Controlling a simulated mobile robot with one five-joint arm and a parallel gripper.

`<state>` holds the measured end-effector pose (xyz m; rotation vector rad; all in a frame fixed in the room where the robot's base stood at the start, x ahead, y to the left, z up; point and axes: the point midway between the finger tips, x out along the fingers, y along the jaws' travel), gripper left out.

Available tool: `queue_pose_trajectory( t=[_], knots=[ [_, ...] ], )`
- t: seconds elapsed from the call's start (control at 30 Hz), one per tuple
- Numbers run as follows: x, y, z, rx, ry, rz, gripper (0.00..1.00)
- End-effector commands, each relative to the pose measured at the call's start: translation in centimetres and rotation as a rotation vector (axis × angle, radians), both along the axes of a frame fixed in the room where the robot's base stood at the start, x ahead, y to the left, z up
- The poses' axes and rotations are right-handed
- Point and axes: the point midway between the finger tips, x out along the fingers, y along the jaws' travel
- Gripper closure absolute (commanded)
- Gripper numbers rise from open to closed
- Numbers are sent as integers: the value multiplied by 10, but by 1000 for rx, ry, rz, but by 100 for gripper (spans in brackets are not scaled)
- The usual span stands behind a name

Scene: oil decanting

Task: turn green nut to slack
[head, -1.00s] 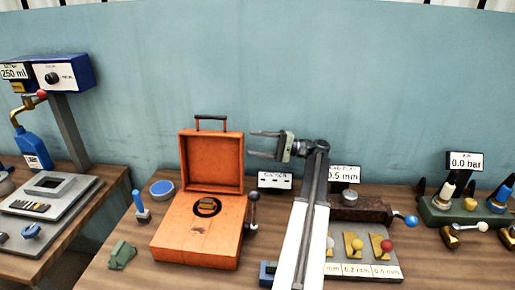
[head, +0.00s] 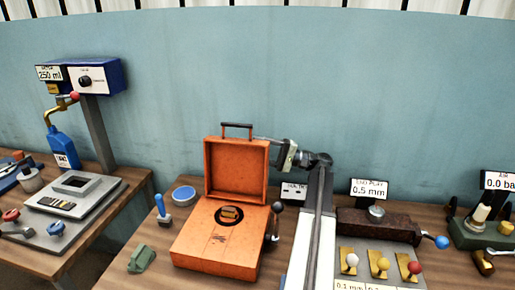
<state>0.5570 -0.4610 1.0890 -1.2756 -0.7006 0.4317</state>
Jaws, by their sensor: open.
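I cannot pick out a green nut for certain in the head view. A small green block-like piece (head: 141,258) lies on the near left of the middle table, left of the open orange case (head: 214,255); its exact shape is too small to tell. My gripper (head: 268,151) is open and appears empty, with its fingers pointing left beside the top right corner of the case's raised lid (head: 236,170). The lower finger is partly hard to see there. The green piece is well away from my gripper.
A lever with a dark knob (head: 277,207) stands at the case's right side. A blue-handled tool (head: 160,208) and a round blue-topped tin (head: 184,195) stand left of it. A brown block with a blue-knobbed lever (head: 441,242) and an air station (head: 478,230) are at right.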

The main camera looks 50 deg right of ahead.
Motion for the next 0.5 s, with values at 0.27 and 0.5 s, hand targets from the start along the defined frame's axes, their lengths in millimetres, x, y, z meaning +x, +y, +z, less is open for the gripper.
queue_pose_trajectory(
  t=[0.27,0.5],
  knots=[
    [-2,-2,0,0,0,-4,96],
    [-2,-3,-9,34,-55,-18,100]
  ],
)
